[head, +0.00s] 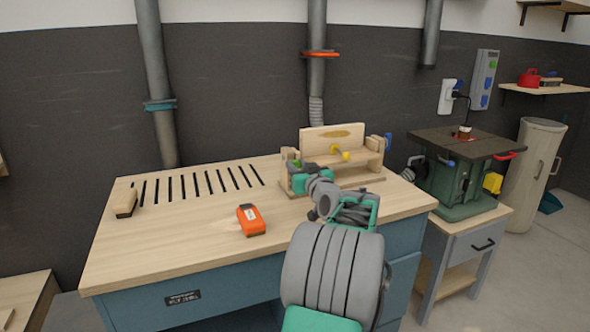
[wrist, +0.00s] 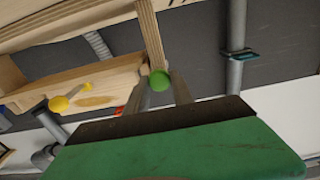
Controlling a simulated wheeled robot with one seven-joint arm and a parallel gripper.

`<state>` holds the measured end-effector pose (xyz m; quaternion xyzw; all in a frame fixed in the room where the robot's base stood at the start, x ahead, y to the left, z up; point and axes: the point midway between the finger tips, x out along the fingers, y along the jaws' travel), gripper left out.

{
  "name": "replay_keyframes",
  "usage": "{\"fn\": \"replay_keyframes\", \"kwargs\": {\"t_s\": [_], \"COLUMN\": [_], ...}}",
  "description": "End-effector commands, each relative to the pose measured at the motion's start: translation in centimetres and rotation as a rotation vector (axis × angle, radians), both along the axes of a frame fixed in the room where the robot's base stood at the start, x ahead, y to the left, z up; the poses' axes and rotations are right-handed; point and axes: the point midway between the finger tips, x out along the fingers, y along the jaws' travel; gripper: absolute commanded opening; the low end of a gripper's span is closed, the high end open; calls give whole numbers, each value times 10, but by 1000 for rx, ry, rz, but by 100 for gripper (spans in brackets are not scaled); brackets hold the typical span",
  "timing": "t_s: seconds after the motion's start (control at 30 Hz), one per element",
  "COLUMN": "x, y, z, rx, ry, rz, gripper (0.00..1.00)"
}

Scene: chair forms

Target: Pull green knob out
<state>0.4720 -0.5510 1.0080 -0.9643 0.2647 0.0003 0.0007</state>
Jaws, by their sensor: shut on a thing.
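The green knob (wrist: 159,80) sits at the end of an upright wooden board (wrist: 149,35) in the wrist view. My gripper (wrist: 162,84) is shut on the green knob, with one finger on each side of it. In the head view the green knob (head: 297,163) shows small at the left end of a wooden chair form (head: 333,132). My arm comes in from the front and hides part of that end.
A yellow knob (head: 346,156) sits on the form's front side, right of my gripper. An orange device (head: 251,220) and a wooden block (head: 125,203) lie on the workbench (head: 170,243). A green machine (head: 463,175) stands at the right. The bench's front left is clear.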

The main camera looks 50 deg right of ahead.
Motion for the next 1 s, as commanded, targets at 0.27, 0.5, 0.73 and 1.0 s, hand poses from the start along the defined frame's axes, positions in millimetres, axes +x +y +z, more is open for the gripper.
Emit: {"fn": "replay_keyframes", "kwargs": {"t_s": [0.27,0.5,0.73,1.0], "x": [-9,-9,-8,-30], "y": [5,5,5,17], "z": [0,-1,0,-1], "rx": [0,0,-1,-1], "ry": [0,0,1,1], "rz": [-1,-1,0,-3], "gripper": [0,42,49,49]}}
